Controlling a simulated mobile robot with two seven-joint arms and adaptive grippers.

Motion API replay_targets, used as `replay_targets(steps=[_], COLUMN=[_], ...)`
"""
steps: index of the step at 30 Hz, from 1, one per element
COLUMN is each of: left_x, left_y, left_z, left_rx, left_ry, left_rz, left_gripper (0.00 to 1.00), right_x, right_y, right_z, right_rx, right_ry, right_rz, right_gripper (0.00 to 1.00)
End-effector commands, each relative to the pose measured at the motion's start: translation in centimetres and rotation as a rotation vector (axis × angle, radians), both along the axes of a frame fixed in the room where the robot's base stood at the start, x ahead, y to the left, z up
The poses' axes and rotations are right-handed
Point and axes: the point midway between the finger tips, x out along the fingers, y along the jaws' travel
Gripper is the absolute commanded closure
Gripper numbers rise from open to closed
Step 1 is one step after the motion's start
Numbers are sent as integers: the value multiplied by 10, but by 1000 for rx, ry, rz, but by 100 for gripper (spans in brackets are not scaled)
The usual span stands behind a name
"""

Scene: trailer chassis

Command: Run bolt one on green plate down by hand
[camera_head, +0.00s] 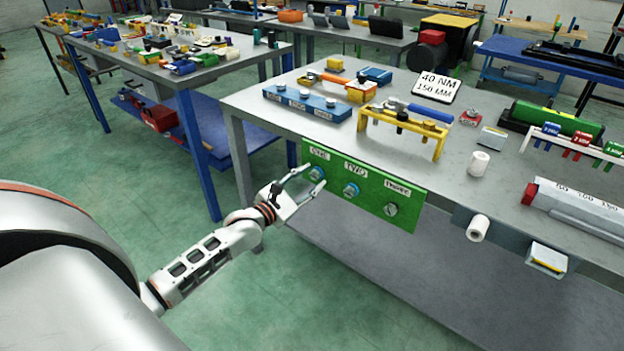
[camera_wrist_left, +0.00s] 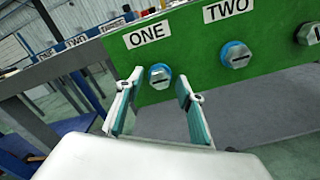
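The green plate (camera_head: 366,203) hangs on the front edge of the workbench, with labels ONE, TWO and a third. Bolt one (camera_head: 317,173) sits under the label ONE and has a blue ring around its head. It also shows in the left wrist view (camera_wrist_left: 159,76). Bolt two (camera_head: 351,190) has a blue ring too. The third bolt (camera_head: 390,209) looks plain grey. My left gripper (camera_head: 300,184) is in front of bolt one. In the left wrist view its fingers (camera_wrist_left: 152,100) are spread to either side of the bolt, apart from it. My right gripper is not in view.
The workbench (camera_head: 470,200) carries a blue block with bolts (camera_head: 306,102), a yellow rack (camera_head: 404,128) with tools, and a sign (camera_head: 435,87) reading 40 NM, 150 MM. Another table (camera_head: 180,75) stands to the left. Green floor between them is clear.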

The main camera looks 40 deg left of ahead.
Motion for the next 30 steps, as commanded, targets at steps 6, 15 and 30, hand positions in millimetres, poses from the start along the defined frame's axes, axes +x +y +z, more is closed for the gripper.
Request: replay_targets(steps=[6,15,30], left_x=[6,6,6], left_y=[-1,-1,0], left_z=[0,0,4], left_rx=[2,2,80], left_ry=[0,0,-8], left_rz=[-1,-1,0], left_gripper=[62,96,100], right_x=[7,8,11], right_y=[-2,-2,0], right_z=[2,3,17], right_rx=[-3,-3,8], right_ry=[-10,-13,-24], right_rz=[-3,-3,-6], right_gripper=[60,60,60])
